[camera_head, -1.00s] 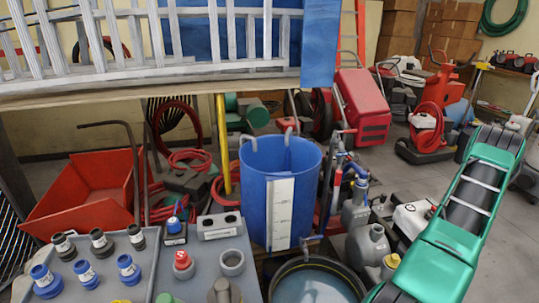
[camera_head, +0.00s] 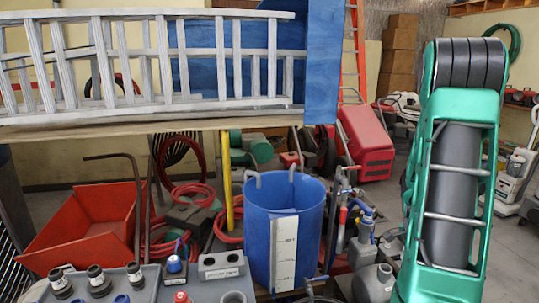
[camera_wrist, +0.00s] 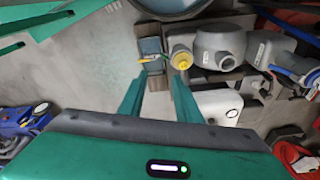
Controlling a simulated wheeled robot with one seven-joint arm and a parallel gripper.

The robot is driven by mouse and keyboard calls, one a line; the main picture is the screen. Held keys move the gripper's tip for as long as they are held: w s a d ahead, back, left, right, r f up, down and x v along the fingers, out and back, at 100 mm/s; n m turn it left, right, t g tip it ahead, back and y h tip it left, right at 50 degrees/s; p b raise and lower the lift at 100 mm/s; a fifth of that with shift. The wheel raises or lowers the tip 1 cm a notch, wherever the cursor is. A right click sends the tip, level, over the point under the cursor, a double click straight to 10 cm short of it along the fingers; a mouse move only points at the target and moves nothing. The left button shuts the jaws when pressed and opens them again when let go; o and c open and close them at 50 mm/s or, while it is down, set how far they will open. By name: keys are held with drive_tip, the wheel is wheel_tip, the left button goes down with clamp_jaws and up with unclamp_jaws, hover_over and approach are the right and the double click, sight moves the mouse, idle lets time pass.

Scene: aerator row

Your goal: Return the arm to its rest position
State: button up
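My green and grey arm (camera_head: 455,180) stands nearly upright at the right of the head view, over the floor area right of the blue bucket. My gripper does not show in the head view. In the wrist view my gripper (camera_wrist: 157,80) has its two green fingers apart, with nothing between them. Beyond the fingers lie a yellow-capped fitting (camera_wrist: 181,58) and a grey rounded housing (camera_wrist: 220,48), both apart from the fingers.
A blue bucket (camera_head: 250,235) with a white scale stands at centre. A grey tray with several fittings is at lower left. A red bin (camera_head: 80,225) is behind it. A whitish ladder (camera_head: 150,65) lies on a shelf above.

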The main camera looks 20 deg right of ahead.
drive_tip(key=a+r+n, duration=0.9)
drive_tip(key=a+r, duration=0.4)
drive_tip(key=a, duration=0.1)
drive_tip(key=s+a+r+n+y, duration=0.1)
drive_tip(key=s+a+r+n, duration=0.2)
drive_tip(key=a, duration=0.3)
drive_tip(key=s+a+r+n+y, duration=0.1)
drive_tip(key=s+a+r+n, duration=0.2)
drive_tip(key=s+a+n, duration=0.2)
drive_tip(key=shift+a+t, duration=0.4)
drive_tip(key=shift+a, duration=0.2)
drive_tip(key=shift+s, duration=0.1)
